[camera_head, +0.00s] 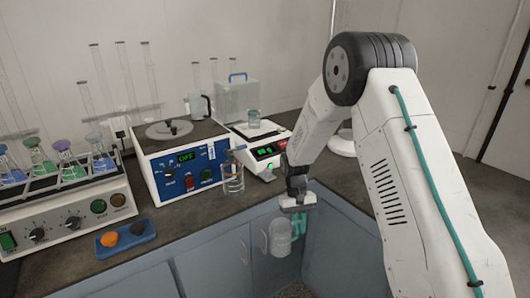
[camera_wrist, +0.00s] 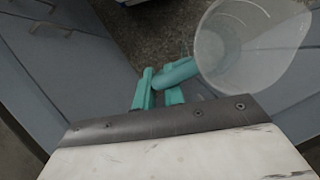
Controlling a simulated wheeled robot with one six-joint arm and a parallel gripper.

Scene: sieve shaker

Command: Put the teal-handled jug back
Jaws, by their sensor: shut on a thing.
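The teal-handled jug (camera_head: 280,238) is a clear beaker-like vessel, held in front of the counter's front edge and below the counter top. It also shows in the wrist view (camera_wrist: 252,48), with its open rim towards the camera. Its teal handle (camera_wrist: 180,72) lies at my gripper's teal fingertips (camera_wrist: 160,88). My gripper (camera_head: 299,222) is shut on the handle, and the jug hangs to the left of it in the head view. Part of the grip is hidden in the head view.
The grey counter (camera_head: 190,210) holds a blue-fronted machine (camera_head: 185,175) reading OFF, a balance (camera_head: 262,148) with a small jar, and a flask shaker (camera_head: 70,205). Another clear jug (camera_head: 233,182) stands near the front edge. A blue tray (camera_head: 125,240) lies left. Cabinet doors (camera_head: 215,260) are below.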

